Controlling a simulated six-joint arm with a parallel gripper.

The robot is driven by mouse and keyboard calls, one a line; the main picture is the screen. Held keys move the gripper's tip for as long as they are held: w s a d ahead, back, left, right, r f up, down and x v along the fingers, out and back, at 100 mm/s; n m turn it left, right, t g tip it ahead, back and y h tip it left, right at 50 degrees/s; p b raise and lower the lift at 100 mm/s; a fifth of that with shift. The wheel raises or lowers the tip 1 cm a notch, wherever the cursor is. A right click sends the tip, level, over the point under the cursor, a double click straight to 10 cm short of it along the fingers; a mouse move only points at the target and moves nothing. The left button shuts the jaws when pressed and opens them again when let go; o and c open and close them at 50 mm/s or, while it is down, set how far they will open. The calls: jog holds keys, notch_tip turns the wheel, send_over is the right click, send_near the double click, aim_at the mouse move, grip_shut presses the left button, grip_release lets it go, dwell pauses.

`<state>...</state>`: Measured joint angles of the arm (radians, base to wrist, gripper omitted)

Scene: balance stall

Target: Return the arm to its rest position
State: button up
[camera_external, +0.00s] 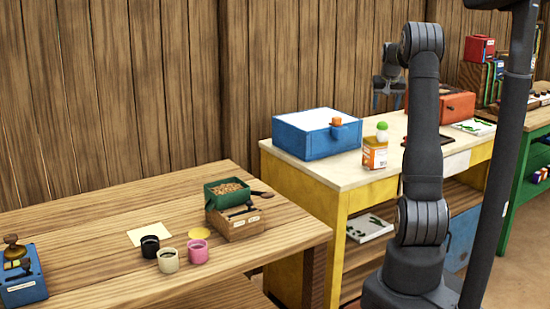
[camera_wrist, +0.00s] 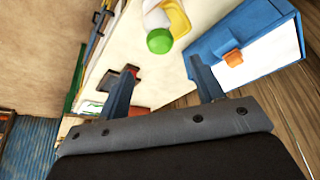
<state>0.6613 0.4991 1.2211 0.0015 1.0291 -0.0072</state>
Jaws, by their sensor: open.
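My gripper (camera_external: 388,98) hangs behind my upright arm in the external view, above the back of the yellow table. In the wrist view my gripper (camera_wrist: 160,78) shows two dark fingers spread apart with nothing between them. Beneath and beyond the fingers are the pale tabletop, a bottle with a green cap (camera_wrist: 160,40) and a blue box (camera_wrist: 213,42) with an orange knob. My arm's upper links stand nearly vertical and hide part of the table.
The yellow table (camera_external: 300,166) carries the blue box (camera_external: 307,143), the bottle (camera_external: 375,155) and a red box (camera_external: 455,107). A wooden table (camera_external: 100,215) at left holds cups, a green tray (camera_external: 214,194) and a blue box with a brass top (camera_external: 22,282). A dark post (camera_external: 505,150) stands in front at right.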

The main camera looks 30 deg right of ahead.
aim_at(383, 123)
jog(key=x, duration=0.8)
jog(key=shift+f, duration=0.35)
notch_tip(383, 123, up, 3)
jog(key=shift+r, duration=0.8)
